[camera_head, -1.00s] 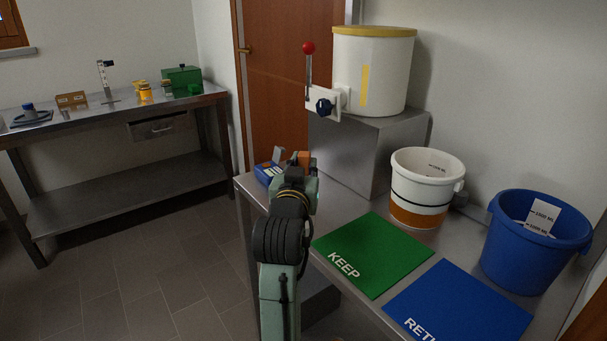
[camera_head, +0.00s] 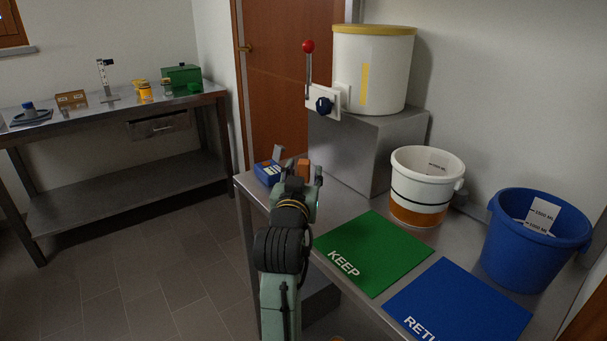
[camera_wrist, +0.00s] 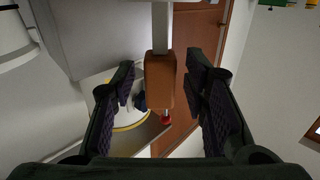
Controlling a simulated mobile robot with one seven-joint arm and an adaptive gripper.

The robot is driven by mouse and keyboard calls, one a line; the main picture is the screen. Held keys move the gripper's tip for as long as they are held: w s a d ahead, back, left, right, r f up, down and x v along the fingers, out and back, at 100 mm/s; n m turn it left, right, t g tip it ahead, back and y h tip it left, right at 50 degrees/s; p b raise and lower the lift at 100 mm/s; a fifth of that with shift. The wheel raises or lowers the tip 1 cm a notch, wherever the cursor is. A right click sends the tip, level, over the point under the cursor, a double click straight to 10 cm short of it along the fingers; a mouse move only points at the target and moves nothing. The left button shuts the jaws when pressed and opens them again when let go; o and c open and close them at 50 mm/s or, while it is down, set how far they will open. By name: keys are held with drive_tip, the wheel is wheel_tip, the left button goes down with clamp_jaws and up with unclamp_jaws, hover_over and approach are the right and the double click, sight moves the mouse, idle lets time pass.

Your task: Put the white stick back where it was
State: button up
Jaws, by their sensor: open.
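The white stick (camera_wrist: 162,28) shows in the wrist view, where the scene appears upside down. It has an orange-brown handle (camera_wrist: 160,80), and its far end runs out of the picture. The handle stands between the two fingers of my gripper (camera_wrist: 162,100), with a visible gap on each side. My gripper is open. In the head view, my gripper (camera_head: 304,176) is over the far left end of the steel table, with the orange handle (camera_head: 303,166) between its fingers. The stick's lower part is hidden behind my gripper there.
A blue device (camera_head: 267,172) lies just left of my gripper. A steel block (camera_head: 362,152) bears a white tank (camera_head: 385,75) with a red-knobbed lever (camera_head: 308,48). Nearer are a green KEEP mat (camera_head: 373,250), a blue mat (camera_head: 460,305), a white bucket (camera_head: 428,180) and a blue bucket (camera_head: 515,250).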

drive_tip(key=shift+s+r, duration=0.1)
drive_tip(key=shift+r, duration=0.1)
drive_tip(key=s+a+b, duration=0.1)
drive_tip(key=s+b, duration=1)
drive_tip(key=b, duration=0.3)
drive_tip(key=shift+s+a, duration=0.35)
drive_tip(key=shift+a, duration=0.05)
